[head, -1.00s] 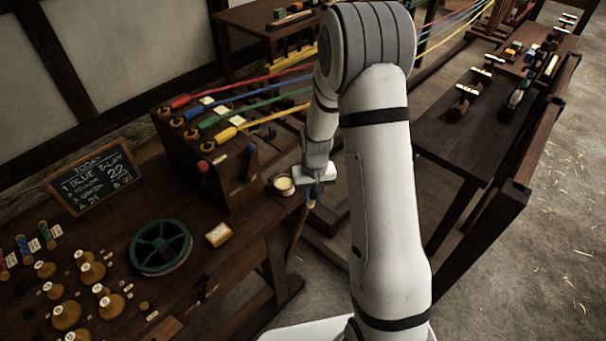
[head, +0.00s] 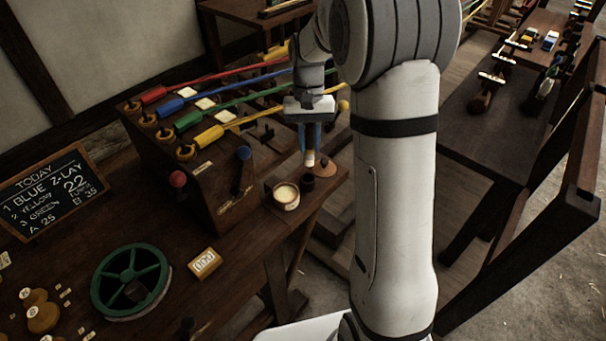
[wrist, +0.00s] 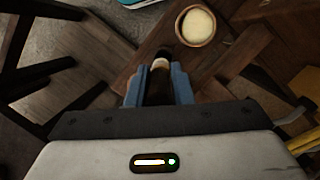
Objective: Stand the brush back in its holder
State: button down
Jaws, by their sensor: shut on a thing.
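My gripper (head: 310,142) points down over the far right corner of the dark workbench, shut on the brush. The brush (head: 309,158) hangs roughly upright between the blue fingers; its pale band shows below them. In the wrist view the gripper (wrist: 156,88) holds the brush (wrist: 160,64), with its dark handle between the fingers. A dark, short round piece (head: 307,181) shows directly under the pale band; I cannot tell whether it is the bristles or the holder. Contact there cannot be judged.
A round pot of cream-coloured stuff (head: 286,195) stands just left of the brush; it also shows in the wrist view (wrist: 195,26). A brown disc (head: 326,168) lies behind right. A wooden stand (head: 213,178) with coloured ropes is left. The bench corner drops off at right.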

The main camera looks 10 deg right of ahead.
notch_tip(320, 180, down, 4)
jog(key=shift+f, duration=0.1)
jog(key=shift+a+f, duration=0.1)
jog(key=shift+f, duration=1.85)
jog(key=shift+f, duration=0.1)
jog(key=c, duration=1.3)
grip_release()
jog(key=v, duration=1.2)
notch_tip(320, 180, up, 5)
jog(key=t, duration=0.3)
send_over(308, 165)
jog(key=s, duration=0.6)
jog(key=s+t, duration=0.1)
jog(key=s, duration=0.3)
jog(key=s+f+n+t, duration=0.1)
jog(key=s, duration=0.4)
jog(key=s+f+n, duration=0.1)
jog(key=s, duration=0.4)
jog(key=shift+s+f+t, duration=0.1)
jog(key=shift+f+t, duration=0.15)
jog(key=shift+t, duration=0.15)
